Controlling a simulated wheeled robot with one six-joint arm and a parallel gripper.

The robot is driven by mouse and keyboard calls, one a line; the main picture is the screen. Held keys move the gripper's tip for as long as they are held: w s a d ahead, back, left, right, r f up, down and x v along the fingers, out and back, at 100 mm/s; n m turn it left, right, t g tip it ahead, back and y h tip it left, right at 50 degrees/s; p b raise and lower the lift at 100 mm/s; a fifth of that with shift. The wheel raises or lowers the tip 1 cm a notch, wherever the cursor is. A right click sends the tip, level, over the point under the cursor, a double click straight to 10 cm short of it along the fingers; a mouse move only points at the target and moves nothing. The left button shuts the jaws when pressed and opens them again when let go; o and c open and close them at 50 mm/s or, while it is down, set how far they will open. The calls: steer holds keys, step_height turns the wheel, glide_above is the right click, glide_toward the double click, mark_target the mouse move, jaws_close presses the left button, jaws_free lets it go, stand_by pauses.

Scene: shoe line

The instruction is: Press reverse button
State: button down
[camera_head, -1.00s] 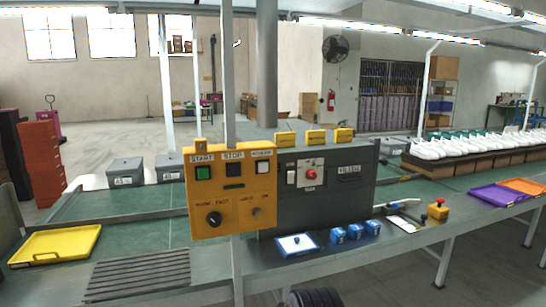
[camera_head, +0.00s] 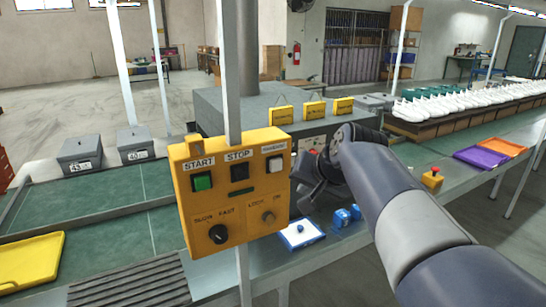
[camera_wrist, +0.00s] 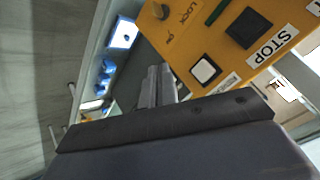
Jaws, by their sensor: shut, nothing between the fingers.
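The yellow control panel (camera_head: 233,190) is fixed to a grey post. Its top row has a green START button (camera_head: 202,182), a black STOP button (camera_head: 239,172) and a white button (camera_head: 274,164) under a small label I cannot read clearly. The white button also shows in the wrist view (camera_wrist: 205,70), beside the STOP button (camera_wrist: 249,28). In the head view my gripper (camera_head: 312,186) is just right of the panel, apart from the white button.
The panel also has a SLOW/FAST knob (camera_head: 218,234) and a LOCK switch (camera_head: 268,216). A grey machine with yellow signs (camera_head: 282,115) stands behind it.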

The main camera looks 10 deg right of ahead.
mark_target(276, 165)
stand_by(0.3)
steer(key=shift+w+a+p, duration=0.45)
steer(key=shift+w+p, duration=0.1)
steer(key=shift+w, duration=0.85)
steer(key=shift+w+a+p, duration=0.45)
steer(key=shift+w+p, duration=0.05)
steer(key=shift+w, duration=0.85)
steer(key=shift+w+a+p, duration=0.45)
steer(key=shift+w+p, duration=0.1)
steer(key=shift+w, duration=0.85)
steer(key=shift+w, duration=0.1)
steer(key=shift+w+a, duration=0.15)
steer(key=shift+w, duration=0.15)
